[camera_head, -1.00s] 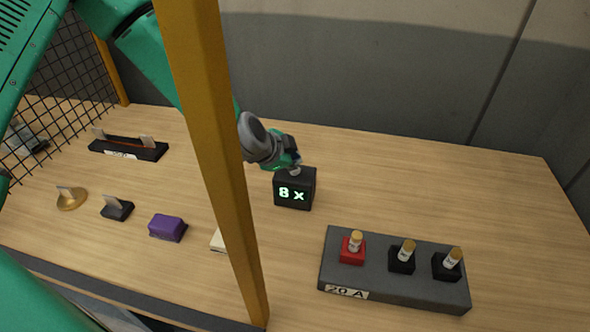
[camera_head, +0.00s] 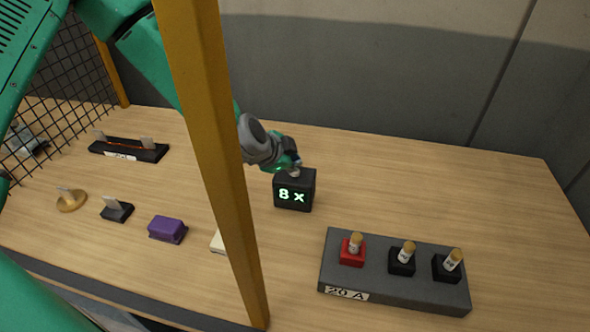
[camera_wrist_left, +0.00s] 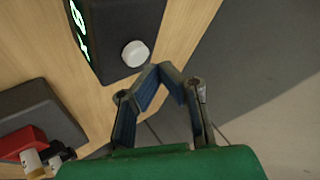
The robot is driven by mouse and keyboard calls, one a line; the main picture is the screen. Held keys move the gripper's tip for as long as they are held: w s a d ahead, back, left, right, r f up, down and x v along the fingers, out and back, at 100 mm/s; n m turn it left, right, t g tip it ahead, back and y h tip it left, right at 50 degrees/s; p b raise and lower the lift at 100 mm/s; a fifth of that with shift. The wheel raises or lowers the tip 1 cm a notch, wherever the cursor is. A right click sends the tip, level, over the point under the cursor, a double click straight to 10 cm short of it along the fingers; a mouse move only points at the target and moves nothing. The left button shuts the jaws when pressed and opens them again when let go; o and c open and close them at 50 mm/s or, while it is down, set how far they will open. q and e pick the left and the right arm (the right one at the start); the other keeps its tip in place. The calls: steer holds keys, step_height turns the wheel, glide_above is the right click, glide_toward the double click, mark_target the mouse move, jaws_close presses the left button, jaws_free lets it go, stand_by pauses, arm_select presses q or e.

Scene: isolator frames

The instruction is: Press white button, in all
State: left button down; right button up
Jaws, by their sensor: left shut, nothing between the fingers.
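The black box (camera_head: 306,198) stands on the wooden table in the head view, and its green display reads "8 x". The round white button (camera_wrist_left: 135,53) is on the box's top face in the left wrist view. In the head view the button is mostly hidden by the gripper. My left gripper (camera_head: 296,163) is at the top of the box. In the left wrist view its fingers (camera_wrist_left: 160,72) are shut and empty, with the tips beside the button. I cannot tell whether they touch it. My right gripper is not in view.
A yellow post (camera_head: 210,150) stands in front of my left arm. A grey "20 A" block (camera_head: 395,287) with red and black terminals is at the right. A purple block (camera_head: 167,229) and several small parts lie at the left. The table right of the box is clear.

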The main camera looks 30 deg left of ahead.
arm_select(q)
steer(key=shift+f, duration=0.1)
steer(key=shift+f, duration=0.25)
steer(key=shift+s+f+b, duration=0.1)
steer(key=shift+f+b, duration=0.25)
steer(key=shift+f, duration=0.2)
stand_by(0.7)
stand_by(0.3)
steer(key=shift+r+p, duration=0.95)
steer(key=shift+r, duration=0.05)
step_height(320, 180, up, 5)
steer(key=p, duration=0.4)
steer(key=shift+p, duration=0.35)
